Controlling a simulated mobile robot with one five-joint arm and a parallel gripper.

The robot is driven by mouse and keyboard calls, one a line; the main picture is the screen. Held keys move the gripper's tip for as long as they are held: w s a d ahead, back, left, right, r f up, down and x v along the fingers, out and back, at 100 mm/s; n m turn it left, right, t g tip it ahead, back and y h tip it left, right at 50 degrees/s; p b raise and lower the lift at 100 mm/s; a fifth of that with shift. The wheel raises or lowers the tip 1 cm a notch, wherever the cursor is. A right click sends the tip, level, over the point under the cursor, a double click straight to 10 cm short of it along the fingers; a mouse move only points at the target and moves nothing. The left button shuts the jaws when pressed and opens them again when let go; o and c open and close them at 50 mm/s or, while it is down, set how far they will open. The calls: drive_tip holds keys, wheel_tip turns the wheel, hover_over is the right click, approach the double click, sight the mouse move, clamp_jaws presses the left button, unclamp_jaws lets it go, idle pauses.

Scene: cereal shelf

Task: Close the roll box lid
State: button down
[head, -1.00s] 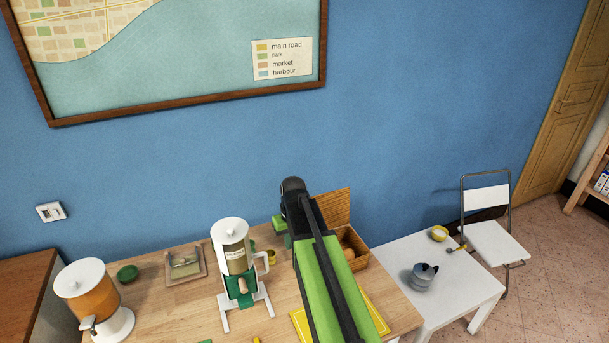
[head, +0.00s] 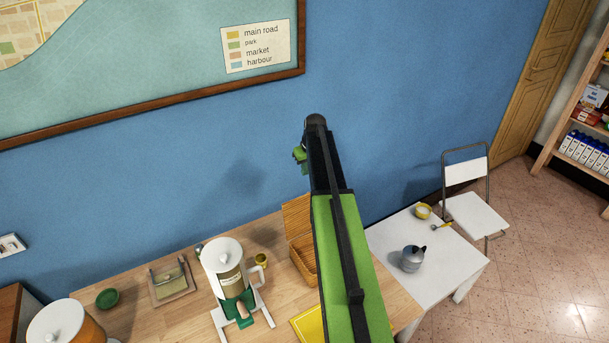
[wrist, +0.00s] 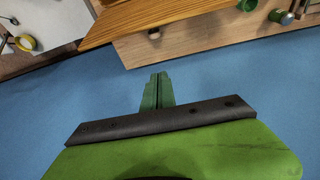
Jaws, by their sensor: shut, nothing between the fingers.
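The roll box (head: 305,268) is a wooden box at the back of the table, partly hidden behind my arm. Its lid (head: 294,220) stands open, raised at the wall side. In the wrist view the lid (wrist: 150,18) shows as an orange-brown wooden board at the top. My gripper (head: 300,160) is high in front of the blue wall, above the lid in the picture. In the wrist view my gripper (wrist: 157,78) has its green fingers shut and empty, pointing toward the lid with a visible gap.
A dispenser (head: 225,260) on a white stand, a small yellow cup (head: 262,260), a butter dish (head: 171,281) and a green bowl (head: 107,298) stand left of the box. A yellow mat (head: 308,325) lies in front. A white side table (head: 455,262) with a grey pot (head: 413,258) stands right.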

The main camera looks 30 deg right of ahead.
drive_tip(key=s+b+x, duration=0.1)
drive_tip(key=b+x, duration=0.7)
drive_tip(key=x, duration=0.1)
drive_tip(key=s, duration=0.1)
drive_tip(key=s+p, duration=0.1)
drive_tip(key=s+r, duration=0.1)
drive_tip(key=shift+s+a+p, duration=0.15)
drive_tip(key=shift+a+p, duration=0.15)
drive_tip(key=shift+s, duration=0.2)
